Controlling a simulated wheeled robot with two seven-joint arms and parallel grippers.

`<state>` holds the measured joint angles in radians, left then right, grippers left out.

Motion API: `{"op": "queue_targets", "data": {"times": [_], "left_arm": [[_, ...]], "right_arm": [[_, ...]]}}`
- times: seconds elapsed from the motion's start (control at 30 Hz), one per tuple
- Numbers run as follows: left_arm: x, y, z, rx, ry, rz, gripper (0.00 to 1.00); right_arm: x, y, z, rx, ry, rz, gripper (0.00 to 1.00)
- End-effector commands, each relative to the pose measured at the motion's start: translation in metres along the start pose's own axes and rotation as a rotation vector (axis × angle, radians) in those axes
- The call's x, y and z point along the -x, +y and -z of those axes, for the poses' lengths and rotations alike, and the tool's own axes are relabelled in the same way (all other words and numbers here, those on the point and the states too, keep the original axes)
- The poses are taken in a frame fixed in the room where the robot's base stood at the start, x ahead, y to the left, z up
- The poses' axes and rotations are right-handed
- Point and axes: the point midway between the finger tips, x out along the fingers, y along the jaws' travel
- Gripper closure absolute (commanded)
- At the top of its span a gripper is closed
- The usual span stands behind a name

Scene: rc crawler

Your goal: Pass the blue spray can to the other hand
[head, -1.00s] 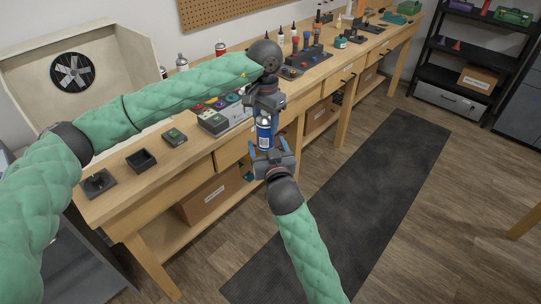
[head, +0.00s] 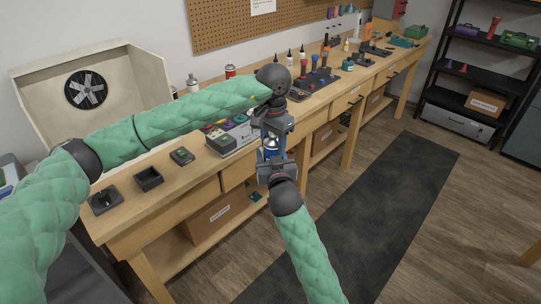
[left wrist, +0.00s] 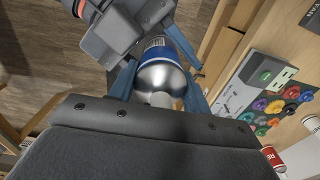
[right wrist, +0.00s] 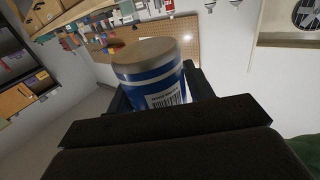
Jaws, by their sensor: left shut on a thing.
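The blue spray can (head: 270,147) is upright between my two grippers in the head view, partly hidden by them. My left gripper (head: 268,132) comes from above and is shut on the can's upper part. The left wrist view shows the can's silver domed top (left wrist: 160,82) between the blue fingers. My right gripper (head: 273,163) comes from below, its fingers around the can's lower part. In the right wrist view the can's flat base and blue side with a barcode (right wrist: 160,92) stand between the dark fingers; whether they press on it I cannot tell.
The wooden workbench (head: 205,190) runs behind the grippers, with small black holders (head: 148,178), a tray of coloured caps (head: 232,135) and other cans (head: 231,72) on it. A dark mat (head: 370,210) lies on the clear floor to the right.

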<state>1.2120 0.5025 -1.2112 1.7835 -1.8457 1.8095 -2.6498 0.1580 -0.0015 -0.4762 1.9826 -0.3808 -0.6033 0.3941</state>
Motion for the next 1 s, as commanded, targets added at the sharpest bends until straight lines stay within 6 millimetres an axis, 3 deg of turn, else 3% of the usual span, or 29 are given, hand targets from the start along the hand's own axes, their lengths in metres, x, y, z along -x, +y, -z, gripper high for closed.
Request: {"op": "queue_targets", "data": {"times": [0.03, 0.1, 0.17, 0.2, 0.3, 0.67, 0.87, 1.0], "left_arm": [[0.001, 0.001, 0.001, -0.001, 0.003, -0.001, 0.79], [0.001, 0.001, 0.001, -0.001, 0.003, -0.001, 0.79], [0.001, 0.001, 0.001, -0.001, 0.004, -0.001, 0.79], [0.001, 0.001, 0.001, -0.001, 0.004, -0.001, 0.46], [0.001, 0.001, 0.001, -0.001, 0.004, -0.001, 0.26], [0.004, 0.001, 0.001, -0.001, 0.003, -0.001, 0.26], [0.029, 0.0, 0.001, -0.001, 0.006, 0.001, 0.26], [0.056, 0.0, 0.002, 0.0, 0.005, 0.001, 0.26]], "right_arm": [[0.0, -0.002, 0.0, -0.001, 0.001, 0.003, 0.63], [0.001, -0.003, 0.001, -0.001, 0.001, 0.004, 0.77], [0.001, -0.003, 0.001, -0.001, 0.001, 0.005, 0.79], [0.001, -0.003, 0.001, -0.001, 0.002, 0.005, 0.79], [0.001, -0.003, 0.001, -0.001, 0.002, 0.005, 0.79], [0.0, -0.002, 0.001, -0.001, 0.001, 0.003, 0.79], [0.0, -0.002, 0.001, -0.001, 0.001, 0.003, 0.79], [0.0, -0.002, 0.001, -0.001, 0.001, 0.003, 0.79]]}}
